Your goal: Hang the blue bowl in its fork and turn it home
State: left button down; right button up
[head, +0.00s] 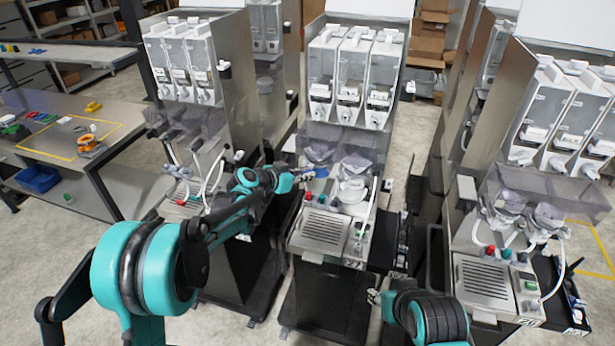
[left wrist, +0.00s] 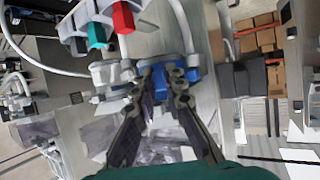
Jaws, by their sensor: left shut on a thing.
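My left gripper (head: 298,174) reaches into the middle dispenser below its clear shield. It is shut on a blue part of the blue bowl (head: 310,172). In the left wrist view the fingertips (left wrist: 168,76) close on the blue piece (left wrist: 192,62), with a grey-white fitting (left wrist: 108,72) directly to its left. I cannot tell whether the bowl is seated in the fork; the fingers hide the contact. My right gripper (head: 373,296) is low at the front, apart from the dispenser, and too small to read.
A red knob (left wrist: 123,17) and a green knob (left wrist: 97,36) with white hoses are close to my left fingers. A metal drip grate (head: 325,230) lies in front. Similar dispensers stand left and right. A workbench (head: 120,140) is at far left.

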dwell(0.4)
pick_arm(q)
jog(key=shift+w+a+m+g+h, duration=0.2)
jog(key=shift+m+g+h, duration=0.3)
jog(key=shift+m, duration=0.1)
jog(key=c, duration=1.5)
grip_release()
jog(key=p+v, duration=0.1)
jog(key=v, duration=0.7)
